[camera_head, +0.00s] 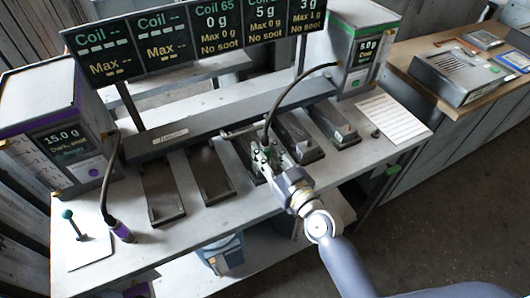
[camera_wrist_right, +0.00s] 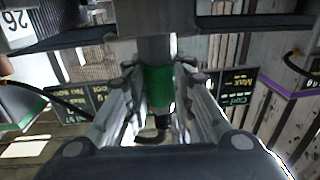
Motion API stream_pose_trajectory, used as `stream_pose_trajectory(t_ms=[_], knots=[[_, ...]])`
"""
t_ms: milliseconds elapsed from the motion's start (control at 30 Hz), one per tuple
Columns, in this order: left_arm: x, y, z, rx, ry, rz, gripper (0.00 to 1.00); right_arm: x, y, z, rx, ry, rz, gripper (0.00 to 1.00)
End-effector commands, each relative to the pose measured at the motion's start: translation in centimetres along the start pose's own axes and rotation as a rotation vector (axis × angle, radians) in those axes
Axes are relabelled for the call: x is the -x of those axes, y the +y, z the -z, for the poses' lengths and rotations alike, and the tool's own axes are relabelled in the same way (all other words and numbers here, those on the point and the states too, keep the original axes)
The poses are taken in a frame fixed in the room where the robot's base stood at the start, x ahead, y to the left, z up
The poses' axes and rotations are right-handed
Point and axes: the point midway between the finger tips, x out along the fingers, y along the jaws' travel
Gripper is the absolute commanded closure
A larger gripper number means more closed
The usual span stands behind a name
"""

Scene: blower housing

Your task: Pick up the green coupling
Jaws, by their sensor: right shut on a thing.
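The green coupling shows in the right wrist view as a green band (camera_wrist_right: 158,88) on a dark cylinder. It sits between the two fingers of my right gripper (camera_wrist_right: 155,110), which is shut on it. In the head view my right gripper (camera_head: 264,158) is over the middle of the bench, at the row of trays. A black hose (camera_head: 278,98) runs from the green-trimmed box (camera_head: 350,40) down to the gripper. The coupling is mostly hidden by the fingers in the head view. My left gripper is not in view.
Several metal trays, such as an empty one (camera_head: 212,178), stand in a row on the bench (camera_head: 235,212). A display board (camera_head: 200,38) stands behind. A lever (camera_head: 72,222) is at front left.

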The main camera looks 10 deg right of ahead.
Motion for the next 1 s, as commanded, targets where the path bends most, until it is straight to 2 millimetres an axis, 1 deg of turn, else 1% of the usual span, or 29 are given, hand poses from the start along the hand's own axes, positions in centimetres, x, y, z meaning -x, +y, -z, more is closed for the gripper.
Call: stream_pose_trajectory(t_ms=[200, 333, 467, 600, 633, 667, 1000], knots=[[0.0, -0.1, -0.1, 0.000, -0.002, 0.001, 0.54, 0.0, 0.0, 0.1, 0.000, 0.000, 0.000, 1.00], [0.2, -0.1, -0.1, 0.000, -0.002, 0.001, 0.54, 0.0, 0.0, 0.7, -0.001, 0.002, 0.000, 1.00], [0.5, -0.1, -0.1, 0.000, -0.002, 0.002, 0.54, 0.0, 0.0, 2.0, -0.002, 0.004, -0.002, 1.00], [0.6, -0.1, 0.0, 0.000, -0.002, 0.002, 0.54, 0.2, -0.1, 4.0, -0.002, 0.004, -0.001, 1.00], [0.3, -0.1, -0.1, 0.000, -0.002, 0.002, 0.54, 0.8, -0.6, 3.4, -0.003, -0.001, 0.001, 1.00], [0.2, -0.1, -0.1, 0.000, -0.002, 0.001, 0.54, 1.4, -0.9, 3.4, -0.002, -0.002, 0.001, 1.00], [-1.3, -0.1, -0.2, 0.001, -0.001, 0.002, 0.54, 8.5, -5.1, 4.1, -0.002, -0.002, 0.002, 1.00]])
